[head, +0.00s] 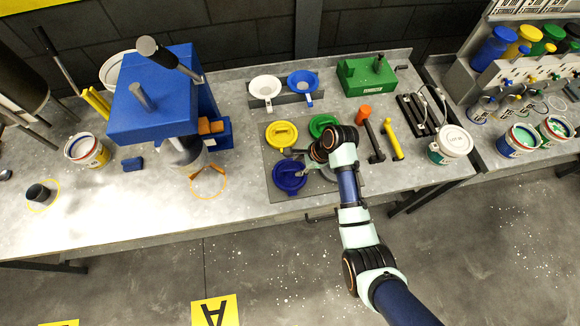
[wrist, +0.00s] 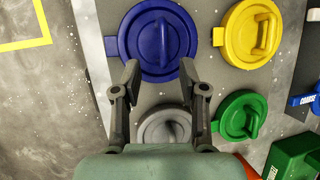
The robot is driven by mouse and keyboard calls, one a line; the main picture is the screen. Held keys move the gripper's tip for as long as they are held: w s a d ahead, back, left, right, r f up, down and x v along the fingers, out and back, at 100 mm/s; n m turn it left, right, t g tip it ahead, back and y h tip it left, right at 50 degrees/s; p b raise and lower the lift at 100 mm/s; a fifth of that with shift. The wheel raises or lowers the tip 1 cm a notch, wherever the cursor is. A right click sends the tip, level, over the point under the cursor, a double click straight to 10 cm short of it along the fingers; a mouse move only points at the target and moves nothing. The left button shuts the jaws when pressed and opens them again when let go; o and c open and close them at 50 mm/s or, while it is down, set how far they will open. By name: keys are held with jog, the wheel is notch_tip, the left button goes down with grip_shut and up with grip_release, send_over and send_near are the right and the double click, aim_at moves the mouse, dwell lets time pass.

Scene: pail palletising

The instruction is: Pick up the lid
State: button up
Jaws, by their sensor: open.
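Several lids with raised handles lie on a dark mat on the bench. The blue lid (head: 289,176) is at the mat's front left and also shows in the wrist view (wrist: 150,35). The yellow lid (head: 281,133) is behind it, also in the wrist view (wrist: 241,32). The green lid (head: 320,122) is at the back right, and in the wrist view (wrist: 233,118). A grey lid (wrist: 155,130) is partly hidden by my gripper. My gripper (wrist: 159,70) is open and empty, its fingertips overlapping the blue lid's near edge in view. Their height above it is unclear.
A blue press (head: 152,100) stands left of the mat, with an open pail (head: 88,152) beyond it. Mallets (head: 391,140) and a lidded pail (head: 450,146) stand right.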

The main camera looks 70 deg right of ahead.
aim_at(293, 169)
jog(key=x, duration=0.2)
jog(key=b+x, duration=0.1)
jog(key=x, duration=0.2)
jog(key=shift+d+f+b, duration=0.25)
jog(key=shift+f+b, duration=0.05)
grip_shut()
